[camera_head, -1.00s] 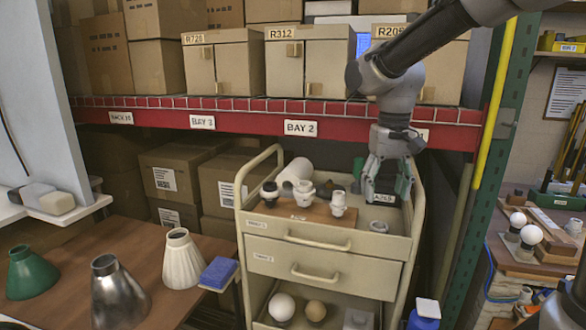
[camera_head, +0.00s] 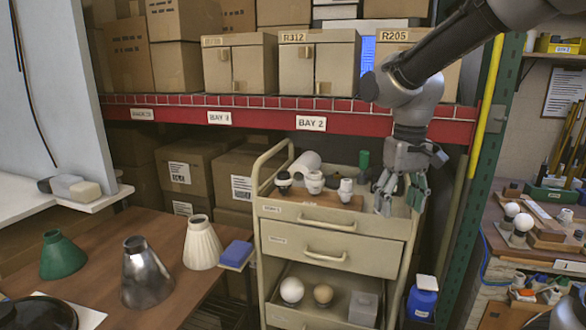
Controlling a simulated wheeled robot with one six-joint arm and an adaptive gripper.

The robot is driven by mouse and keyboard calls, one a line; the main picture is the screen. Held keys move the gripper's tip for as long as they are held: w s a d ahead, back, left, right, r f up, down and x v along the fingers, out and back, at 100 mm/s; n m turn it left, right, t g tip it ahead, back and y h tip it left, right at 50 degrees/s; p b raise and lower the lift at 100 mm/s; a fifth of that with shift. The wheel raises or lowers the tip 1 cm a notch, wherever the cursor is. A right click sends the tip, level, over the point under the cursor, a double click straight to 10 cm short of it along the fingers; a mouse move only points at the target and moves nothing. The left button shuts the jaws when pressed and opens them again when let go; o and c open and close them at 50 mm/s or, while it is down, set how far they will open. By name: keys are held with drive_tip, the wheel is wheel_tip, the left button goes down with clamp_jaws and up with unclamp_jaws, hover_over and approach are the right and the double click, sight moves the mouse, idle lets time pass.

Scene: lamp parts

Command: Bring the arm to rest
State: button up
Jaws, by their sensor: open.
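My arm reaches down from the upper right, and my gripper (camera_head: 400,198) hangs at its end, pointing down. The gripper is open, with nothing visible between its fingers. It is in front of the right end of the beige cart (camera_head: 335,253) and hides part of the cart's top. I cannot tell its exact height above the cart.
The cart's top holds several white and dark lamp sockets (camera_head: 314,182) and a green part (camera_head: 363,160). Its lower shelf holds bulbs (camera_head: 292,289). A blue bottle (camera_head: 422,298) stands right of the cart. Lampshades (camera_head: 203,243) stand on the brown table. A red shelf beam (camera_head: 255,116) runs behind.

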drive_tip(key=s+d+r+m+t, duration=0.1)
drive_tip(key=s+d+t, duration=0.1)
drive_tip(key=s+d, duration=0.4)
drive_tip(key=s+d+r+m+t, duration=0.1)
drive_tip(key=s+d+r+t, duration=0.1)
drive_tip(key=s+d, duration=0.5)
drive_tip(key=s, duration=0.3)
drive_tip(key=shift+d+r+m, duration=0.25)
drive_tip(key=shift+m, duration=0.05)
